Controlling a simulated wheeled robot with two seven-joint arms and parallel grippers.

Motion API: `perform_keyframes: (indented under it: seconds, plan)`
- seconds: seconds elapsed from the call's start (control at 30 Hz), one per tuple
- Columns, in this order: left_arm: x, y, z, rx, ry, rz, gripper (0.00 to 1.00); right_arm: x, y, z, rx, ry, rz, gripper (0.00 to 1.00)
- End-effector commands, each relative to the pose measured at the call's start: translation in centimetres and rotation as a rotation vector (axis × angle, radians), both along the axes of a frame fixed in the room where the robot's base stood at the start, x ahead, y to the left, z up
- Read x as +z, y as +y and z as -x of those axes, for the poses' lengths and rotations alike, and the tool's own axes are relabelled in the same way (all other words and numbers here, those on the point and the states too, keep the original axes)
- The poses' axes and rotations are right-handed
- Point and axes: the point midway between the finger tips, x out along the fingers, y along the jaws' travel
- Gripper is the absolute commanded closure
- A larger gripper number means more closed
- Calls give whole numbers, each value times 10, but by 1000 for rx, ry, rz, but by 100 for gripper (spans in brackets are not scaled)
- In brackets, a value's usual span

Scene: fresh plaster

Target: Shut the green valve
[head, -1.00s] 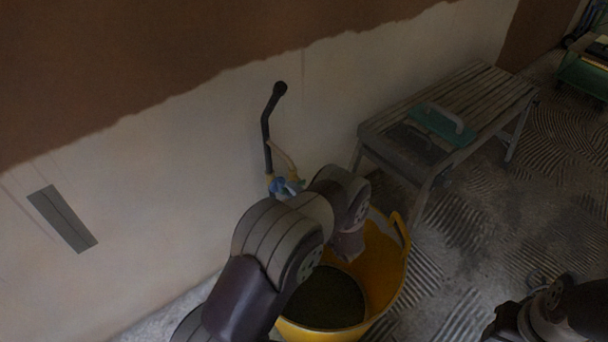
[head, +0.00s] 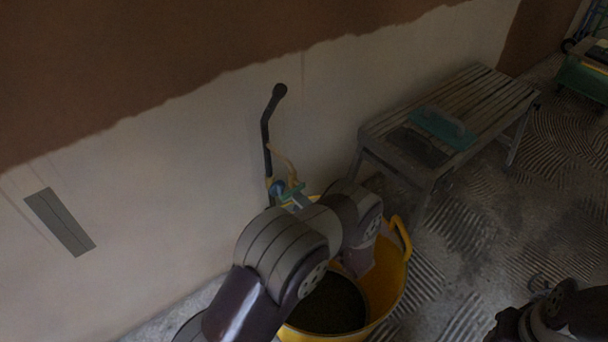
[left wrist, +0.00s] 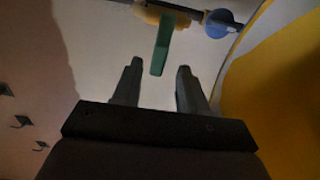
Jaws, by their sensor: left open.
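The green valve's handle (head: 292,193) shows on the pipework low on the wall in the head view, just past my left arm. In the left wrist view the green handle (left wrist: 162,46) is a flat lever hanging from a brass-coloured body (left wrist: 160,14). My left gripper (left wrist: 159,67) is open, its two fingertips apart, with the lever's lower end appearing in the gap between them. I cannot tell whether either finger touches it. In the head view my own arm hides most of this gripper. My right arm shows at the lower right, without a clear view of its gripper.
A round blue handle (left wrist: 219,23) sits on the same pipe, right of the green lever. A yellow bucket (head: 392,275) with dark contents stands under my left arm. A slatted bench (head: 462,98) holding a green-based trowel (head: 443,128) stands to the right.

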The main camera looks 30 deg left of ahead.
Motion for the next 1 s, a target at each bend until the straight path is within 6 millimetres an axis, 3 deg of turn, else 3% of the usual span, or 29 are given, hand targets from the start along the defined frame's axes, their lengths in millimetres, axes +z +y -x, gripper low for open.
perform_keyframes:
  seconds: [0.5,1.0]
  plan:
    - [0,-76,31,-2,-1,0,57,2,0,0,0,0,0,57]
    - [0,-81,34,1,0,0,57,2,0,0,0,0,0,57]
